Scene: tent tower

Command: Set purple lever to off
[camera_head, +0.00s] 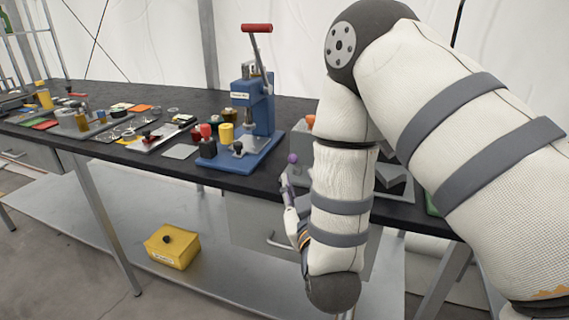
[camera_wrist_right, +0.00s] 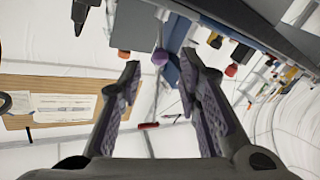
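The purple lever's round knob (camera_head: 292,158) shows at the front edge of the dark bench, just left of my right forearm. Its base is hidden or too small to make out. In the right wrist view the purple knob (camera_wrist_right: 160,57) appears between the fingertips, seemingly beyond them and not gripped. My right gripper (camera_head: 286,184) is just below the knob in the head view, partly hidden by my arm. In the wrist view the right gripper (camera_wrist_right: 161,68) is open and empty. My left gripper is not in view.
A blue press with a red handle (camera_head: 257,28) stands left of the knob on the bench (camera_head: 205,92). Several small parts and tools lie further left. A yellow box (camera_head: 172,247) sits on the lower shelf. An orange knob (camera_head: 310,121) shows behind the purple one.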

